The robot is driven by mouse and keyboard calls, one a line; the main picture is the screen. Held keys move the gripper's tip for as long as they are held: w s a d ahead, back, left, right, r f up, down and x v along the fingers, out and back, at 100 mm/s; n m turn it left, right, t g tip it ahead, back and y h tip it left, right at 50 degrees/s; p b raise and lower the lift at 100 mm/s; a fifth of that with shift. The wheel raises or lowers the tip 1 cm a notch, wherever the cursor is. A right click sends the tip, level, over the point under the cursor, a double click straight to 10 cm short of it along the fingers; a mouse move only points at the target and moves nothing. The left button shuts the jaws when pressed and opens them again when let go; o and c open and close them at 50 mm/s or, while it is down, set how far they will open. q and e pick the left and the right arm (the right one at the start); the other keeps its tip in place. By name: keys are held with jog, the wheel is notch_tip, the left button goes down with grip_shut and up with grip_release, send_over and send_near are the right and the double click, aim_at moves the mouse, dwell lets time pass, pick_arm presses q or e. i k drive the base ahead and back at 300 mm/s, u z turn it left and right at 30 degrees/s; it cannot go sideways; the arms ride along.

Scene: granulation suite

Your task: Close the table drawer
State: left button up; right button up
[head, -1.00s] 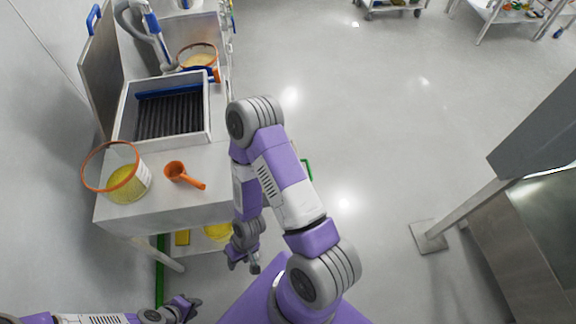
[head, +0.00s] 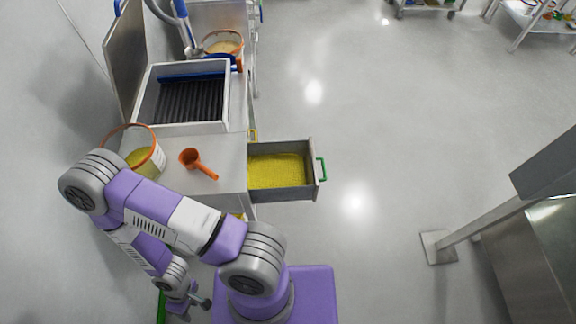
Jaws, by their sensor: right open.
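The table drawer (head: 283,196) stands pulled out from the right side of the metal table (head: 228,160). It is a grey box with a layer of yellow granules (head: 276,171) in it. Its green handle (head: 322,169) is on the right end, facing the open floor. My right gripper (head: 193,304) is at the bottom left, low beside the table's near end, well apart from the drawer and handle. It is open, and nothing shows between its fingers. My right arm covers the table's near left corner. My left gripper is not in view.
An orange scoop (head: 198,163) lies on the table near an orange-rimmed tub (head: 146,158), partly behind my arm. A white-walled tray with dark slats (head: 190,100) is farther back. The floor right of the drawer is clear up to a metal post and foot (head: 437,247).

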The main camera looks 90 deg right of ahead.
aim_at(281, 171)
jog(key=u, duration=0.05)
jog(key=k, duration=1.65)
jog(key=z, duration=1.95)
jog(key=i, duration=0.45)
jog(key=k, duration=0.45)
jog(key=u, duration=0.85)
jog(key=i, duration=0.6)
jog(key=z, duration=1.25)
